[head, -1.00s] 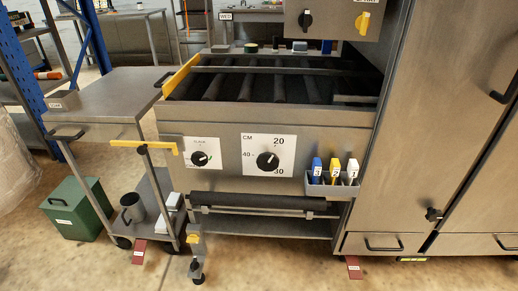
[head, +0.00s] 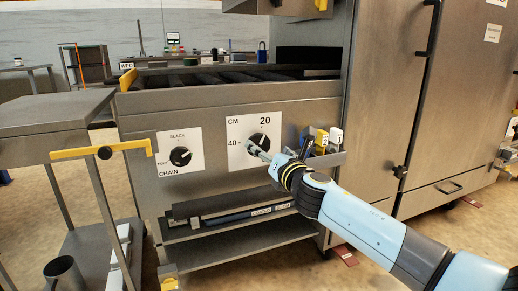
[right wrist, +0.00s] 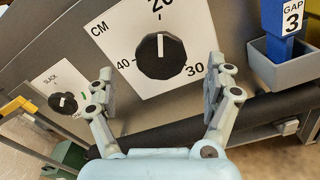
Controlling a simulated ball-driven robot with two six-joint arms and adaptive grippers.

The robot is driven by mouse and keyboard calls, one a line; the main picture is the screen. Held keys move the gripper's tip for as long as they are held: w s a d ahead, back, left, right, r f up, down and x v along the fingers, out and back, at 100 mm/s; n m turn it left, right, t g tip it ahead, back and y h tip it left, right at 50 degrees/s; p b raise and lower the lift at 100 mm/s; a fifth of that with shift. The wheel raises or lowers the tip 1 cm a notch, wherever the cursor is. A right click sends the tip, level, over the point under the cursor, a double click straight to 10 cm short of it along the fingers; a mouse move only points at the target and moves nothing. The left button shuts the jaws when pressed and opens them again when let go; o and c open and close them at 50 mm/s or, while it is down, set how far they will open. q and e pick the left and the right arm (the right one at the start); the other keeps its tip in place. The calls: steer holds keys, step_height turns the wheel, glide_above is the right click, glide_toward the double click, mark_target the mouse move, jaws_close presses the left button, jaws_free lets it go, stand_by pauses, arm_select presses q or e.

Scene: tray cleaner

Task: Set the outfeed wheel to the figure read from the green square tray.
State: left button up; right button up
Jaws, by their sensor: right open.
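A black dial (head: 258,146) marked CM, with figures 20, 30 and 40, is on the machine's front panel. It also shows in the right wrist view (right wrist: 160,56), its white mark pointing up to about 20. My right gripper (head: 262,153) is in front of this dial. In the right wrist view my right gripper (right wrist: 158,68) is open, one finger on each side of the dial, with gaps to the knob. No plate naming an outfeed wheel can be read. I cannot make out a green square tray. My left gripper is not in view.
A smaller black CHAIN dial (head: 181,156) sits left on the panel. A grey holder (head: 333,158) with coloured GAP tags is close to the right of my gripper. A blue GAP 3 tag (right wrist: 285,18) shows in the wrist view. A cart (head: 45,112) stands at left.

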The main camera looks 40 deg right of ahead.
mark_target(261, 144)
steer(key=b+x, duration=0.1)
steer(key=x, duration=0.4)
steer(key=shift+w+f, duration=0.15)
steer(key=shift+w, duration=0.25)
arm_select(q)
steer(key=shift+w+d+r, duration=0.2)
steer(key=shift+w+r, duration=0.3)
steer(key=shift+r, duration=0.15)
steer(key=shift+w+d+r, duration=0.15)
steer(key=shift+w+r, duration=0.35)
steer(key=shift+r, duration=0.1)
arm_select(e)
steer(key=shift+w+d, duration=0.2)
steer(key=shift+w, duration=0.2)
steer(key=shift+c, duration=0.4)
steer(key=c, duration=1)
